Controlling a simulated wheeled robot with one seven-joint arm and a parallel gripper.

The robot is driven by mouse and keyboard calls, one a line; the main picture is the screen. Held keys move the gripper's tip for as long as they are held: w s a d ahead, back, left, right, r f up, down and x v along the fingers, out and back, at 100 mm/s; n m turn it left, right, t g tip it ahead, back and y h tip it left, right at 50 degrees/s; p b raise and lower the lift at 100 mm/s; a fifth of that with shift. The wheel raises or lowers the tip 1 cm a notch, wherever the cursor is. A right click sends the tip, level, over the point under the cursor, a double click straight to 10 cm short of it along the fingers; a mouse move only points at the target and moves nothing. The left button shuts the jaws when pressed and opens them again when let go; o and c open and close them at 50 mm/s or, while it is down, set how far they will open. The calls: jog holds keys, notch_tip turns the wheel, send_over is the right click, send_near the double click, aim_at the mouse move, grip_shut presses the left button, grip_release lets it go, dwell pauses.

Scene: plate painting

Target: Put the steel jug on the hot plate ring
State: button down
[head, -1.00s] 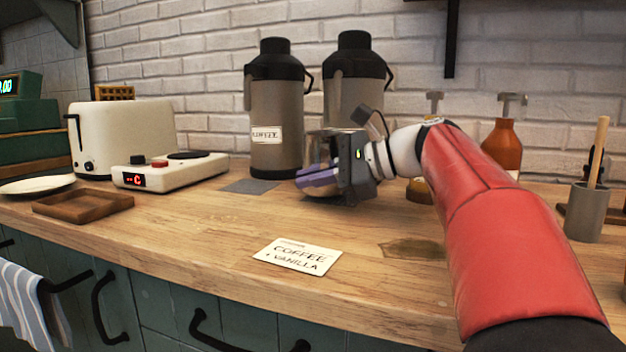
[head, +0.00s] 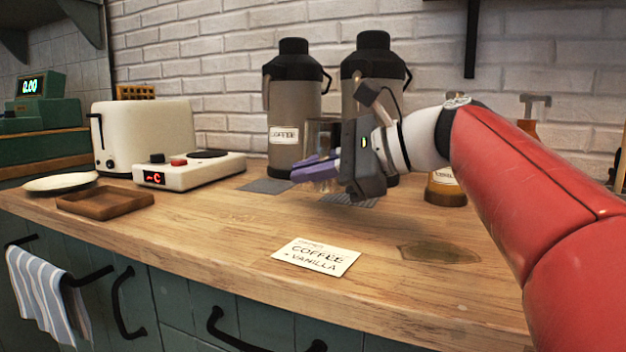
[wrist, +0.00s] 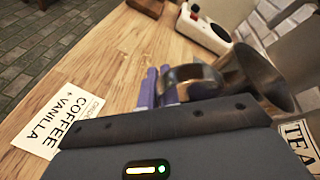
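The steel jug (head: 323,132) is a shiny, reflective vessel in front of the flasks in the head view, partly hidden by my gripper (head: 315,169). The wrist view shows its flared mouth (wrist: 258,75) and curved handle beside the purple fingers. My gripper (wrist: 160,88) appears shut on the jug's handle, and the jug is a little above the counter. The white hot plate (head: 190,172) stands to the left, with a bare dark ring (head: 208,154), a red button and a red display.
Two flasks (head: 293,105) stand behind the jug. Grey mats (head: 268,186) lie on the counter. A toaster (head: 145,130), wooden tray (head: 105,203) and plate (head: 60,182) are at left. A "COFFEE + VANILLA" card (head: 316,257) lies in front. A syrup bottle (head: 445,188) stands at right.

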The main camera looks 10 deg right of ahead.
notch_tip(320, 180, up, 11)
jog(key=p, duration=0.3)
jog(key=shift+p, duration=0.4)
dwell(2.4)
